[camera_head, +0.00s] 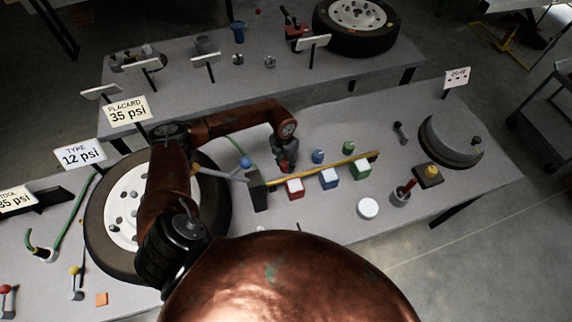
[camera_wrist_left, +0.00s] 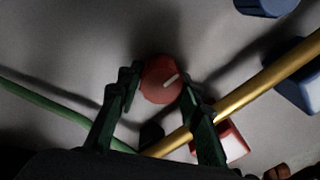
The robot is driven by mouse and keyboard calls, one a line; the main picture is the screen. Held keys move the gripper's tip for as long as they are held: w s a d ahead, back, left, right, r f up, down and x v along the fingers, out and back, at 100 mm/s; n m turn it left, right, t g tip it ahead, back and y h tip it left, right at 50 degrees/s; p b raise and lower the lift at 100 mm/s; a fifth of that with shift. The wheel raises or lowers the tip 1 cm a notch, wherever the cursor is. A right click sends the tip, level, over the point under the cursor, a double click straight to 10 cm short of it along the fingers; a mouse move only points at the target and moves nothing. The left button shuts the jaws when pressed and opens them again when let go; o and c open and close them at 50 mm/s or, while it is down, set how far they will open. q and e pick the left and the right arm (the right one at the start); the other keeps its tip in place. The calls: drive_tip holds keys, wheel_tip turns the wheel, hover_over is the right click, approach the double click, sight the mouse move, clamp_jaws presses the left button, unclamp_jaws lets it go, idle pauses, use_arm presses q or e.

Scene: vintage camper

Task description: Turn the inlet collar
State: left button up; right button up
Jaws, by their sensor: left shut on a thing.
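My left gripper (camera_head: 285,160) reaches down over the bench beside the yellow pipe (camera_head: 330,168). In the left wrist view its two dark green fingers (camera_wrist_left: 160,88) are shut on a red many-sided collar (camera_wrist_left: 160,80), one finger on each side. The collar has a short pale mark on its top, pointing to the upper right. In the head view the collar is mostly hidden by the gripper. No label on it can be read, so I cannot tell from print that it is the inlet one. My right gripper is not in view.
Red (camera_head: 295,188), blue (camera_head: 329,179) and green (camera_head: 360,169) blocks stand along the yellow pipe. A blue knob (camera_head: 318,157) and a green knob (camera_head: 348,148) stand behind it. A tyre (camera_head: 100,225) lies left, under my arm. A white disc (camera_head: 368,208) lies in front.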

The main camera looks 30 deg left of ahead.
sight(284, 162)
use_arm(q)
drive_tip(key=o, duration=0.9)
drive_tip(key=shift+o, duration=1.3)
wheel_tip(284, 162, up, 12)
drive_tip(key=shift+a, duration=0.2)
